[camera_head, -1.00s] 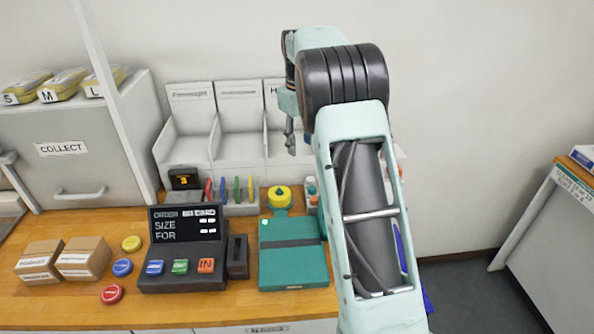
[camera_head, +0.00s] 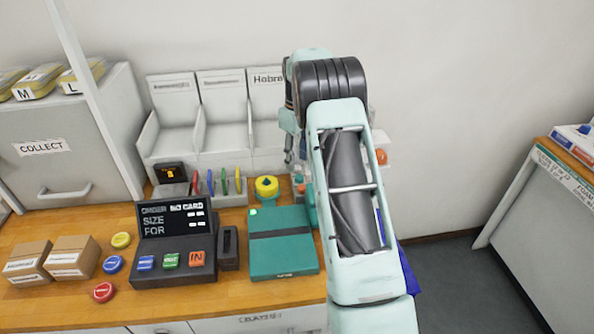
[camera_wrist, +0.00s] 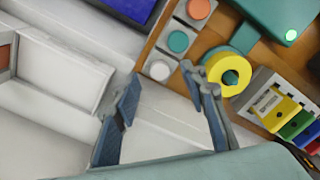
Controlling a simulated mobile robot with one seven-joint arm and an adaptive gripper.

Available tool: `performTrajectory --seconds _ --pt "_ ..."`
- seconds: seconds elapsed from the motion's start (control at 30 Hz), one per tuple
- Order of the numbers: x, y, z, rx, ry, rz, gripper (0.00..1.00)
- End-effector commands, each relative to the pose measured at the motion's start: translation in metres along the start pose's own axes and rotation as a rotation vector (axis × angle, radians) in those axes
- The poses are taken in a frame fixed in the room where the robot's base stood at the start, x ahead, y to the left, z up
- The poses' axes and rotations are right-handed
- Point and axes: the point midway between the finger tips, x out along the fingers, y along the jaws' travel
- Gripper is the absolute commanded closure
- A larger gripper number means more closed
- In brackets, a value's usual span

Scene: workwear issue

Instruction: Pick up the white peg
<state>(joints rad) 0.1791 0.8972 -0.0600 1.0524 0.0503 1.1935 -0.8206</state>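The white peg (camera_wrist: 160,69) shows in the wrist view as a round white top in a grey holder, at the end of a row with a teal peg (camera_wrist: 178,41) and an orange peg (camera_wrist: 199,9). My gripper (camera_wrist: 168,100) is open and empty. Its two fingers stand apart, and the white peg appears just beyond the gap between the fingertips. In the head view my gripper (camera_head: 295,155) hangs above the back of the counter, partly hidden by my arm. I cannot make out the white peg there.
A yellow round thing (camera_wrist: 229,74) stands close to the right finger, beside a rack of coloured cards (camera_wrist: 285,115). White bins (camera_head: 221,115) rise behind the counter. A teal case (camera_head: 284,268) and a dark order panel (camera_head: 174,262) lie in front.

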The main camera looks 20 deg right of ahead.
Motion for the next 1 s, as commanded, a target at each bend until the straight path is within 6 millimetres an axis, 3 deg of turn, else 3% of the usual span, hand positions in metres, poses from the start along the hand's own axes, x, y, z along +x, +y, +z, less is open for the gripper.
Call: performTrajectory --seconds 0.2,0.43,0.73,1.0 --pt "0.023 0.0 0.0 0.0 0.0 0.0 0.61" --pt "0.025 0.0 0.0 0.0 0.0 0.001 0.61" --pt "0.025 0.0 0.0 0.001 0.0 0.001 0.91" --pt "0.025 0.0 0.0 0.001 0.0 0.001 0.92"
